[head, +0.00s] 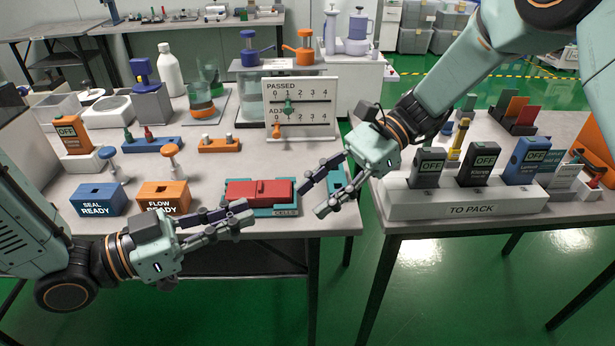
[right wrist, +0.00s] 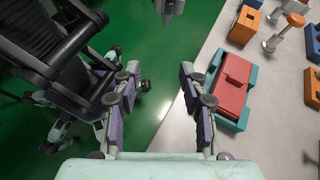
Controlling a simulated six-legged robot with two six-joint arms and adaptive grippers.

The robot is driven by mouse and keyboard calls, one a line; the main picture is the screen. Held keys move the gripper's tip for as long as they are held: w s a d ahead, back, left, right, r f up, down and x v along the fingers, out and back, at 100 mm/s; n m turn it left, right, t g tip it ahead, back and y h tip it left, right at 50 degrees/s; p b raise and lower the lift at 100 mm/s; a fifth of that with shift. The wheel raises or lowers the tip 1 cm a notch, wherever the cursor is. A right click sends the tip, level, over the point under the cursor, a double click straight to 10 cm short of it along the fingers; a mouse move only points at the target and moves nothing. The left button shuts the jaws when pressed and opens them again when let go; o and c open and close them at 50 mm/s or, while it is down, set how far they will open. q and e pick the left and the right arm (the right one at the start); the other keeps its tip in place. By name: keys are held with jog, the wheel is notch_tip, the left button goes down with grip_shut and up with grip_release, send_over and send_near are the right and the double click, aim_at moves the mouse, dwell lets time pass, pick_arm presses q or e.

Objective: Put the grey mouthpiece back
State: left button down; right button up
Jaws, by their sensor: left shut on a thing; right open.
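My left gripper (head: 240,214) is over the table's front edge, left of the red tester (head: 262,190). Its fingers are close together on something small that I cannot make out; I cannot tell whether it is the grey mouthpiece. A small greyish piece (head: 205,138) stands at the left of the orange rack (head: 222,146). The blue rack (head: 155,146) holds a green and a red piece. My right gripper (head: 322,192) is open and empty, just right of the red tester, which lies in a teal cradle (head: 287,211). In the right wrist view its fingers (right wrist: 158,95) are wide apart.
The SEAL READY box (head: 98,201) and FLOW READY box (head: 163,196) stand at the front left. A PASSED/ADJ panel (head: 299,92) stands behind the cradle. The TO PACK tray (head: 420,207) holds several testers on the right table. A floor gap separates the tables.

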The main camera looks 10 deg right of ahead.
pick_arm(q)
jog(key=shift+d, duration=0.1)
jog(key=shift+s, duration=0.1)
pick_arm(e)
jog(key=s+a+f, duration=0.2)
jog(key=s+a, duration=0.2)
jog(key=a, duration=0.8)
jog(key=shift+g+y, duration=0.4)
jog(key=shift+f, duration=0.1)
grip_shut()
pick_arm(q)
jog(key=c, duration=1.3)
grip_release()
jog(key=shift+r, duration=0.1)
